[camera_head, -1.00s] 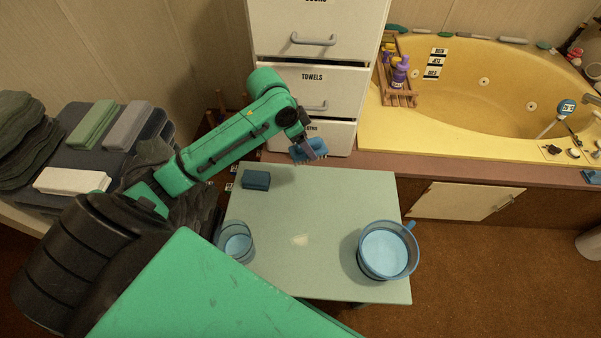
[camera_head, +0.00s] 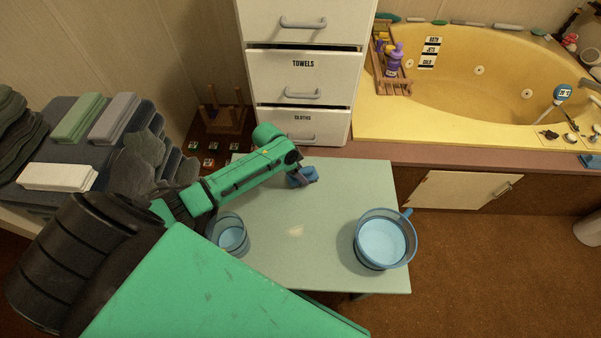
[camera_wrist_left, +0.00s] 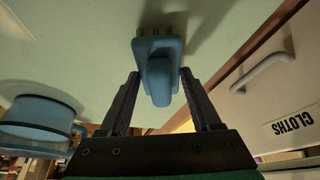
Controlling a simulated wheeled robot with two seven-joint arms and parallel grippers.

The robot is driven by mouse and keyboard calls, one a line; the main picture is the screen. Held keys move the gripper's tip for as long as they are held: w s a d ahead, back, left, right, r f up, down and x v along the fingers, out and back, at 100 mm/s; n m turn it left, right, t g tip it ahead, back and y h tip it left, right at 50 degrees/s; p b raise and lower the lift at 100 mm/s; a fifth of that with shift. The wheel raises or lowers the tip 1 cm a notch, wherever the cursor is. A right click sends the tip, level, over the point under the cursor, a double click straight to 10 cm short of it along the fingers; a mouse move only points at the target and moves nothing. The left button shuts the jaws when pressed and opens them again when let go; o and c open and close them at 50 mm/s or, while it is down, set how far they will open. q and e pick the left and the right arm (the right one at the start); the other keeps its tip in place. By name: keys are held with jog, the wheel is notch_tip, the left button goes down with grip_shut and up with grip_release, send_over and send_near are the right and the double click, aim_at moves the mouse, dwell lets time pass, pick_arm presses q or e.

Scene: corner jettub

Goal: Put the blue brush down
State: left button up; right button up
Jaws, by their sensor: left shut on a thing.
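The blue brush (camera_head: 306,174) is over the far part of the pale green table (camera_head: 270,260). My left gripper (camera_head: 297,178) is shut on it. In the left wrist view the brush (camera_wrist_left: 158,72) sits between the two dark fingers (camera_wrist_left: 160,95), with its bristles towards the table top. A shadow lies beside it. I cannot tell whether the bristles touch the table. My right gripper is not in view.
White drawers (camera_head: 301,85) rise behind the table's far edge.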

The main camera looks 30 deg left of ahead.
pick_arm(q)
jog(key=o, duration=1.1)
jog(key=shift+o, duration=0.4)
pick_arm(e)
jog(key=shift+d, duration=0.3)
pick_arm(q)
jog(key=shift+r, duration=0.3)
jog(key=p+v, duration=0.2)
jog(key=v, duration=0.9)
jog(key=shift+s+r+p, duration=0.15)
jog(key=shift+r+p, duration=0.05)
jog(key=shift+p, duration=0.1)
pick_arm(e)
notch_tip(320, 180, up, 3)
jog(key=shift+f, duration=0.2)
pick_arm(q)
jog(key=shift+a, duration=0.1)
